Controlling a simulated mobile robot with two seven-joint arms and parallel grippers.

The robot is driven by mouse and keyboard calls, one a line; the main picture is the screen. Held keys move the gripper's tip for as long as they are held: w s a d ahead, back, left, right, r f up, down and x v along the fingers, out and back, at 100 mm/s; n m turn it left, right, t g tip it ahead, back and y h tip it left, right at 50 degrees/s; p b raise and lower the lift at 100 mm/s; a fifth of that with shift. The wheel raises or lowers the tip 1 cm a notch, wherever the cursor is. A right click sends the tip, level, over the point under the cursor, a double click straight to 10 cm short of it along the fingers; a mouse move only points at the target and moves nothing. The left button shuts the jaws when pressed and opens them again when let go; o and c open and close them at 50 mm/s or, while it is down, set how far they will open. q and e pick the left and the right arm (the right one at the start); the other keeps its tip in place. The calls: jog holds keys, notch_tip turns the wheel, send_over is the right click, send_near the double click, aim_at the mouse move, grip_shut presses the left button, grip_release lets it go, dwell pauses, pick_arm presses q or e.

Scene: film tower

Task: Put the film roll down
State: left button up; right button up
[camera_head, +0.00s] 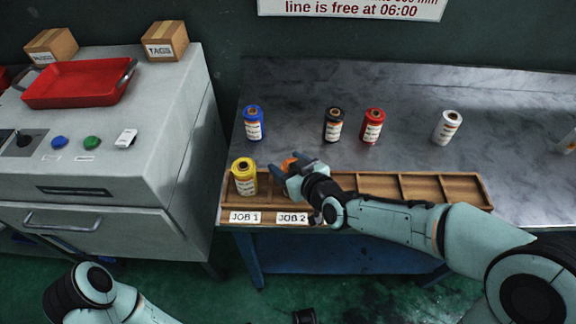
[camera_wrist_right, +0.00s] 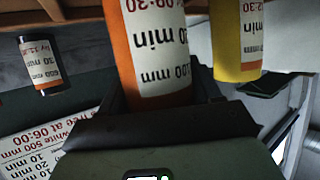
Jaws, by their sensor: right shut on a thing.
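My right gripper (camera_head: 297,167) is shut on an orange film roll (camera_head: 289,163) with a white label, above the second compartment from the left of a wooden tray (camera_head: 448,206). In the right wrist view the orange roll (camera_wrist_right: 128,60) is between the fingers, its far end cut off by the top edge. I cannot tell whether it touches the tray floor. The gripper hides much of that compartment, above the JOB 2 label (camera_head: 292,218). A yellow roll (camera_head: 244,178) stands in the JOB 1 compartment, close beside my gripper.
Blue (camera_head: 253,125), black (camera_head: 333,126), red (camera_head: 372,127) and white (camera_head: 447,129) rolls stand behind the tray on the grey bench (camera_head: 400,85). The tray's right compartments look empty. A grey machine with a red tray (camera_head: 80,84) stands left.

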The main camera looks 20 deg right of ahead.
jog(key=o, duration=1.2)
jog(key=shift+r, duration=0.1)
jog(key=shift+s+d+r, duration=0.1)
jog(key=shift+s+r, duration=0.05)
jog(key=shift+r, duration=0.05)
jog(key=p+v, duration=0.1)
jog(key=v, duration=1)
jog(key=shift+s, duration=0.35)
